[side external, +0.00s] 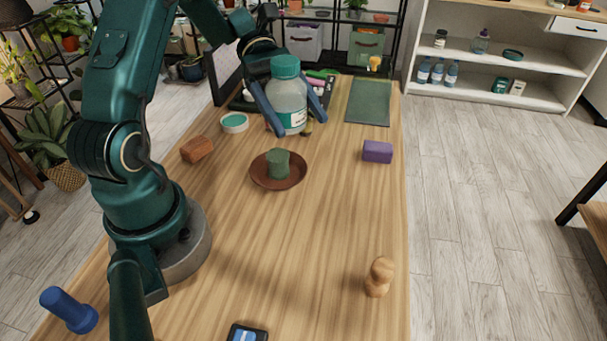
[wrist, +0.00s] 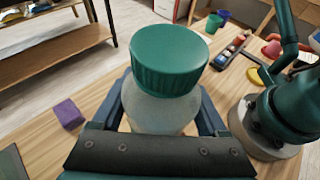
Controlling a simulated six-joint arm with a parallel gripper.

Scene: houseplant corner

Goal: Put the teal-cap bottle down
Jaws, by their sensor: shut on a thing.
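The teal-cap bottle (side external: 288,103) has a clear, pale body, a white and teal label and a broad ribbed cap. It is upright between the two blue fingers of my gripper (side external: 291,125), which is shut on its body, over the far part of the table. In the wrist view the bottle's cap (wrist: 169,58) fills the middle, with the fingers of my gripper (wrist: 163,112) on both sides. The bottle's base is low in the side view. I cannot tell whether it touches the table or hangs just above it.
A wooden figure (side external: 379,277) stands nearer. The table's middle right is clear.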

